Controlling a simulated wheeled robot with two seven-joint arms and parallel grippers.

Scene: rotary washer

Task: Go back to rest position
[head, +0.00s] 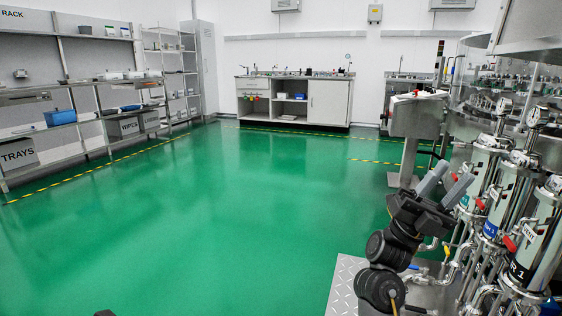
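My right gripper (446,187) is raised at the lower right, with its two grey fingers pointing up and to the right. The fingers stand apart with a gap between them, and nothing shows in it. In the picture it lies just left of the steel cylinders (487,172) of the washer. I cannot tell whether it touches them. My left gripper is not clearly in view; only a small dark piece shows at the bottom edge on the left.
The washer with gauges, pipes and red-handled valves (509,243) fills the right side. A tread plate (345,285) lies beneath my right arm. Shelves (75,125) line the left wall, and a workbench (294,102) stands at the back. The green floor (190,220) between is clear.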

